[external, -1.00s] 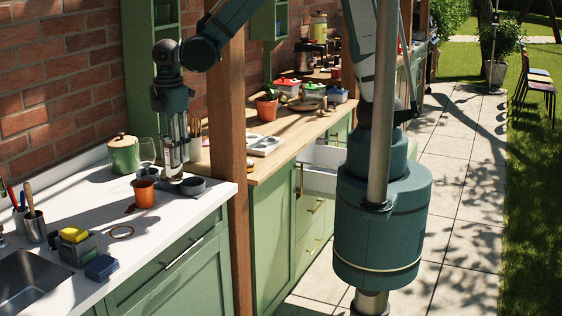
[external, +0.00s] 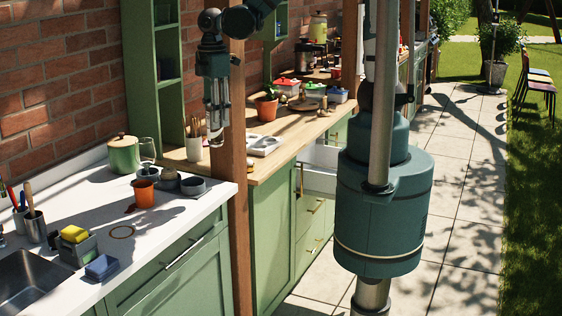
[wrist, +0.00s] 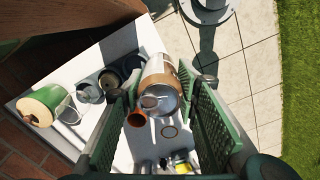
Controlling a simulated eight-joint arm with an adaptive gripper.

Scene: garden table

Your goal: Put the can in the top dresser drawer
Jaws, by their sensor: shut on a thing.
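My gripper (external: 217,125) hangs above the counter beside the wooden post, with its fingers pointing down. In the wrist view, the can (wrist: 159,72), with a brown and white side and a silvery end, sits between the two green finger pads of my gripper (wrist: 162,95). The gripper is shut on it. In the external view the can is hard to make out between the fingers. The open white drawer (external: 319,172) sticks out of the green dresser (external: 309,216), under the wooden top, to the right of the post.
The wooden post (external: 232,185) stands between the white counter (external: 165,228) and the dresser. An orange cup (external: 144,194), a dark bowl (external: 193,186) and a green pot (external: 123,155) stand on the counter. A white tray (external: 263,145) and a plant pot (external: 267,108) occupy the wooden top.

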